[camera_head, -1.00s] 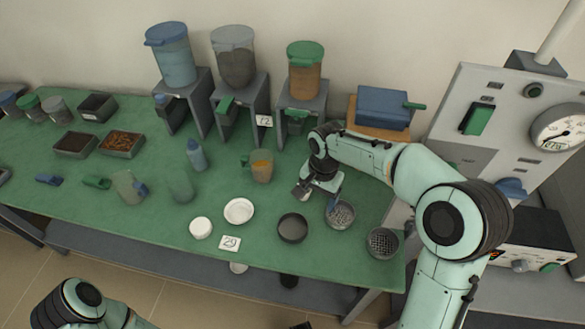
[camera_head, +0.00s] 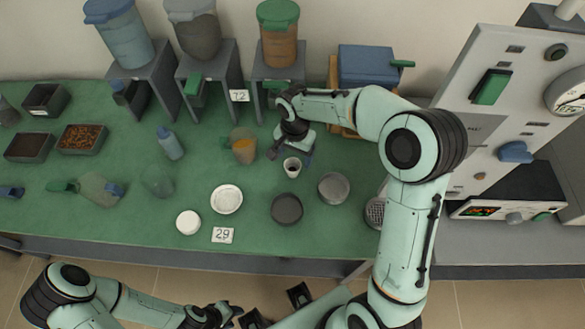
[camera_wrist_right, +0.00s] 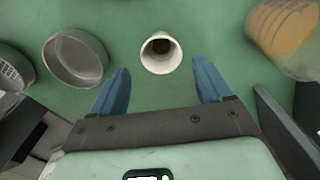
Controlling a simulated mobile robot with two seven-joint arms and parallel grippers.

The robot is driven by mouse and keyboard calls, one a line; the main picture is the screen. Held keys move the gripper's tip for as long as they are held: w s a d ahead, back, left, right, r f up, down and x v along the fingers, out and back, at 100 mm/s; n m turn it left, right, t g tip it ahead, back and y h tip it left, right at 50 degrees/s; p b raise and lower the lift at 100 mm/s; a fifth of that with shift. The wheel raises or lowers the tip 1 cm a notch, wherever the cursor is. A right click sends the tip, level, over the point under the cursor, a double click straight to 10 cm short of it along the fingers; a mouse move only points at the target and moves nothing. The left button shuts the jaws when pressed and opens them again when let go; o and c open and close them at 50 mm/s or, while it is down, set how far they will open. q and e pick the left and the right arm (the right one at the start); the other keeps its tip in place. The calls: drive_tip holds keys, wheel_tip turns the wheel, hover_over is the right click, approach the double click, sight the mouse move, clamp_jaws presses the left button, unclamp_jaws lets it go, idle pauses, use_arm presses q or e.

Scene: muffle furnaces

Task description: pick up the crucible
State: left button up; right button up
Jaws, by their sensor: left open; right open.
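The crucible (camera_head: 292,167) is a small white cup standing upright on the green bench top, with something brownish inside. In the right wrist view the crucible (camera_wrist_right: 161,53) sits between and just beyond the two blue fingertips, apart from both. My right gripper (camera_head: 289,157) is open and empty, just behind the crucible in the head view. My left gripper (camera_head: 232,313) is at the bottom edge of the head view, in front of the bench and away from the crucible. Its fingers are partly cut off.
A grey metal bowl (camera_head: 333,188) and a dark dish (camera_head: 287,209) stand close on the right and in front. A white dish (camera_head: 227,199) is at front left. Dispensers on stands line the back.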

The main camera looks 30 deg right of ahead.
sight(293, 170)
drive_tip(key=f, duration=0.5)
drive_tip(key=shift+s+a, duration=0.1)
drive_tip(key=shift+a, duration=0.2)
drive_tip(key=c, duration=1)
